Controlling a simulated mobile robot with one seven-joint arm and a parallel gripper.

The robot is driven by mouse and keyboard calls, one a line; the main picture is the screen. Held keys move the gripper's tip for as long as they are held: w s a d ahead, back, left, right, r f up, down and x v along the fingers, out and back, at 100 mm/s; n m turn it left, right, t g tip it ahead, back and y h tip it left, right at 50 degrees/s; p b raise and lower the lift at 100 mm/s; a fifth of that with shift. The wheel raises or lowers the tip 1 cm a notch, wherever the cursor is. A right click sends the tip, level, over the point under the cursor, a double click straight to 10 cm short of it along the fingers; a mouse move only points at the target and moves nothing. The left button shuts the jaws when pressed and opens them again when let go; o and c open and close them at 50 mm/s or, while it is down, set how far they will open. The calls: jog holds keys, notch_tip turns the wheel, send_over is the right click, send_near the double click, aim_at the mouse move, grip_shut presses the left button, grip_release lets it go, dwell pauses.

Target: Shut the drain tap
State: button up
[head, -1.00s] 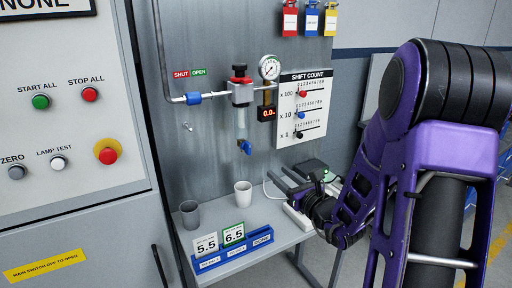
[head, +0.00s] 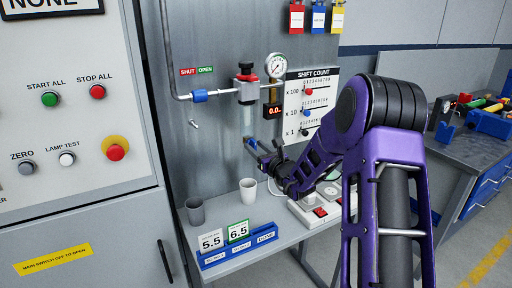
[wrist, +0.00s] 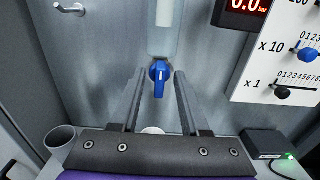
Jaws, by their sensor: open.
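The drain tap has a blue handle (wrist: 160,73) at the bottom of a clear filter bowl (wrist: 166,30). In the wrist view the handle hangs roughly straight down. In the head view the tap (head: 252,143) is partly hidden by my gripper (head: 263,154), which is close by. In the wrist view the two grey fingers of my gripper (wrist: 158,88) are apart, one on each side of the handle. Nothing is held. I cannot tell whether either finger touches the handle.
Above the bowl is a black-and-red regulator (head: 246,80) with a gauge (head: 276,66). A counter board (head: 309,85) stands close on the right. Below, a white cup (head: 248,190), a grey cup (head: 195,211) and a blue card rack (head: 238,249) stand on the shelf.

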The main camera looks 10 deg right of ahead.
jog(key=shift+w, duration=0.15)
grip_shut()
